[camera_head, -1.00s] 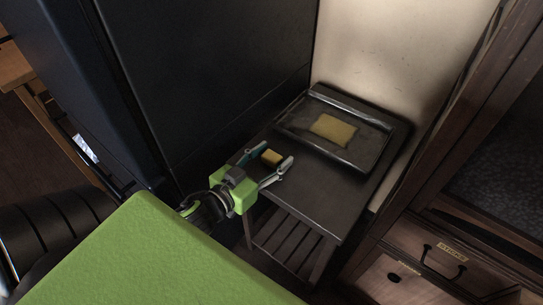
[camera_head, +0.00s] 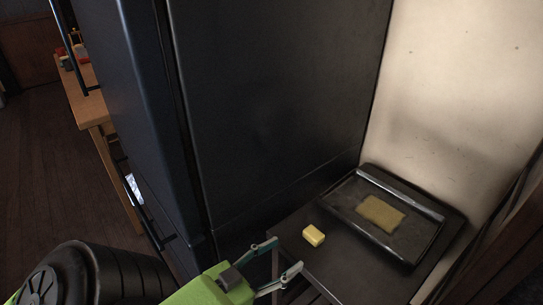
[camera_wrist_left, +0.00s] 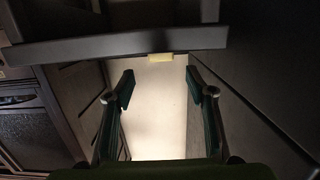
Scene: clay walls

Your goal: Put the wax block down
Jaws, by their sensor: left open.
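The wax block (camera_head: 314,236) is a small pale-yellow block resting on the dark side table (camera_head: 345,270), near its left edge. It also shows in the left wrist view (camera_wrist_left: 160,57), at the table's edge. My left gripper (camera_head: 287,256) is open and empty, its two fingers apart and short of the block, with a gap between. In the left wrist view the open fingers (camera_wrist_left: 163,88) frame a pale bright surface below the table edge. My right gripper is not in view.
A dark tray (camera_head: 438,248) with a flat yellowish piece (camera_head: 381,213) lies on the table behind the block. A tall black cabinet (camera_head: 270,100) stands at the table's left, a pale wall (camera_head: 460,100) behind. A wooden table (camera_head: 95,108) is at far left.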

